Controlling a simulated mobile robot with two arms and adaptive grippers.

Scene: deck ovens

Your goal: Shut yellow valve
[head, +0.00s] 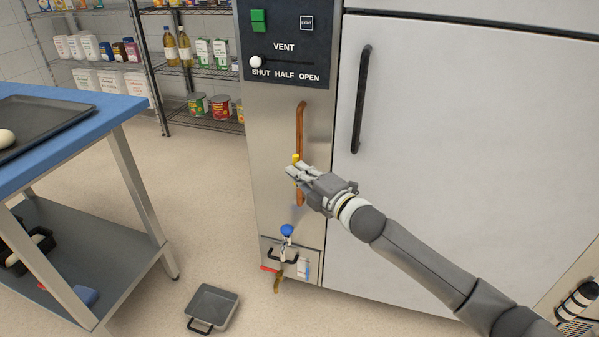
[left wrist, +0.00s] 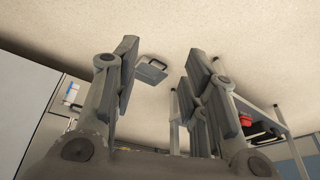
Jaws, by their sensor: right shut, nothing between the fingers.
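The yellow valve (head: 295,158) shows only as a small yellow piece on the vertical copper pipe (head: 300,125) on the oven's front panel. My right gripper (head: 289,171) is shut and empty, just below that yellow piece and in front of the pipe. It hides part of the pipe and perhaps the rest of the valve, so I cannot tell how the handle lies or whether the gripper touches it. My left gripper (left wrist: 162,85) shows only in the left wrist view; its fingers are spread apart with nothing between them.
Below are a blue-knobbed valve (head: 287,231), a red handle (head: 269,268) and a copper spout (head: 277,284). A grey pan (head: 213,309) lies on the floor. A blue-topped table (head: 85,139) stands left. The oven door (head: 440,150) has a black handle (head: 361,98).

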